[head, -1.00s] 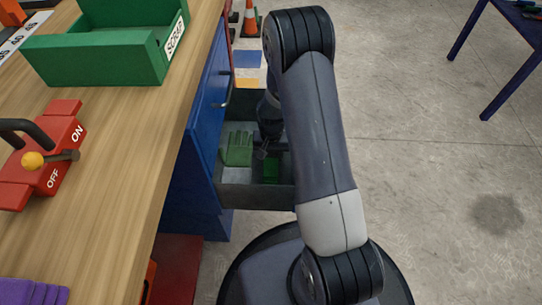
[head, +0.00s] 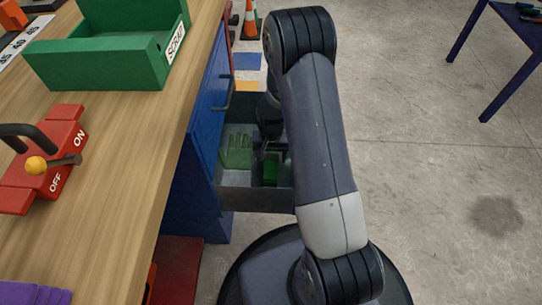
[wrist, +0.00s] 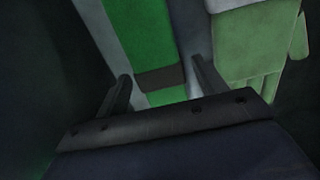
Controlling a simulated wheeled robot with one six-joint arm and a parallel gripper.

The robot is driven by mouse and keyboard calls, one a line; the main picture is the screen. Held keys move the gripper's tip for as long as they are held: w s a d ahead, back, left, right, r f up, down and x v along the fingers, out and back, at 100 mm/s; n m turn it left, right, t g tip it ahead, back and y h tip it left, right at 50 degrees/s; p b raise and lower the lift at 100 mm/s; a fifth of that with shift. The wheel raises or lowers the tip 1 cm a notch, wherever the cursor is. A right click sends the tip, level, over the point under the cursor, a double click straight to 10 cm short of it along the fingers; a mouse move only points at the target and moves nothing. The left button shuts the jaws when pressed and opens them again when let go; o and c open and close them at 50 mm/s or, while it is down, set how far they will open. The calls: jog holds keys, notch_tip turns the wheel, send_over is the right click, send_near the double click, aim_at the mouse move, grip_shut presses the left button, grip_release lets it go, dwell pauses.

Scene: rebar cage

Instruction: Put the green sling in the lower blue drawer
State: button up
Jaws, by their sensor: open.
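The lower blue drawer (head: 233,197) is pulled out of the blue cabinet (head: 207,125), and its grey inside shows. The green sling (head: 271,172) lies inside it on the right, folded into a bright green block. In the wrist view the sling (wrist: 140,38) is a green strip with a dark band across its end, close in front of my gripper. My gripper (wrist: 160,75) is open, with its fingers spread either side of the band and nothing held between them. In the head view my gripper (head: 266,147) is down in the drawer, partly hidden by my arm.
A pale green glove (head: 237,153) lies in the drawer, left of the sling; it also shows in the wrist view (wrist: 250,55). The workbench (head: 130,150) bounds the left, with a green bin (head: 110,60) and a red switch (head: 50,165). Open floor lies right.

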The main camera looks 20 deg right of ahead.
aim_at(271, 157)
notch_tip(271, 157, up, 11)
jog(key=p, duration=0.4)
